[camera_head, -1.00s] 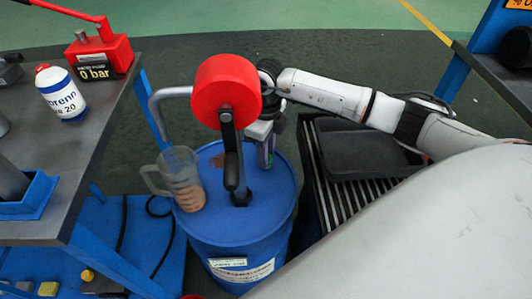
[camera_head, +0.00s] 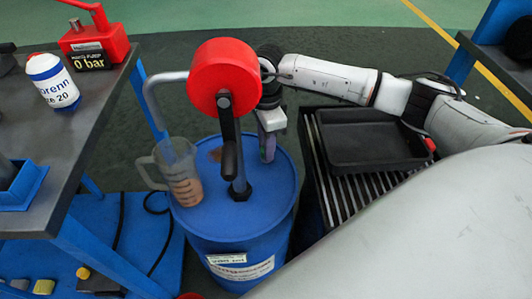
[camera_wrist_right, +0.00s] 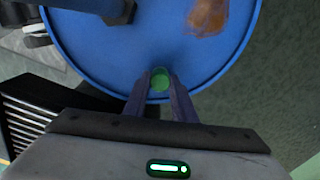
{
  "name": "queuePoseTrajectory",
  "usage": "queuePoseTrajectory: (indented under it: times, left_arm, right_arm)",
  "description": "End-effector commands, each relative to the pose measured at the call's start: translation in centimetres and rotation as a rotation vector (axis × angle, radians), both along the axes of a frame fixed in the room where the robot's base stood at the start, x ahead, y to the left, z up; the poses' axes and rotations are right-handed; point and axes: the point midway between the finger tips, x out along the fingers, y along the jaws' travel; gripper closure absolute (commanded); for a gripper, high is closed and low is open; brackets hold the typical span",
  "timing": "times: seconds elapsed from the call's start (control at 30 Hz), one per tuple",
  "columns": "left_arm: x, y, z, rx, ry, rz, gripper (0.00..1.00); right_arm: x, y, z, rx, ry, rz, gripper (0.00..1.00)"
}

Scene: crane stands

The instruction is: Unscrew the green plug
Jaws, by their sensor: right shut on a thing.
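The green plug (camera_wrist_right: 160,79) shows in the right wrist view at the drum's rim side, between the fingertips of my right gripper (camera_wrist_right: 160,84). The right gripper is shut on it. In the head view the right gripper (camera_head: 267,152) points down at the far right part of the blue drum's top (camera_head: 268,178). The plug is hidden there. I cannot tell whether the plug is still seated in the drum or raised. My left gripper is not in view.
A red-headed crank pump (camera_head: 222,76) stands on the drum, close left of the gripper. A measuring jug (camera_head: 184,178) with brown liquid is at the drum's left. A black tray (camera_head: 372,138) lies on slats at right. A workbench (camera_head: 97,120) holds a bottle (camera_head: 53,82).

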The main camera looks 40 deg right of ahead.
Motion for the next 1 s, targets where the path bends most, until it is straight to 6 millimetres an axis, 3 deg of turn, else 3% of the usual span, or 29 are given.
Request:
queuePoseTrajectory:
  times: [0.13,0.43,0.73,1.0]
  left_arm:
    - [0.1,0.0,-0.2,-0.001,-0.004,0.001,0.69]
    - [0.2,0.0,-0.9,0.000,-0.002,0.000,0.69]
    - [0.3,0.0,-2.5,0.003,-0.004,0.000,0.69]
    - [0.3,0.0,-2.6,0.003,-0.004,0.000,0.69]
  right_arm:
    - [0.1,0.0,0.2,0.001,-0.004,0.096,1.00]
    - [0.1,0.0,0.2,0.001,-0.004,0.116,1.00]
    - [0.2,-0.1,0.1,0.000,-0.007,0.480,1.00]
    - [0.2,0.0,0.1,0.000,-0.007,0.550,1.00]
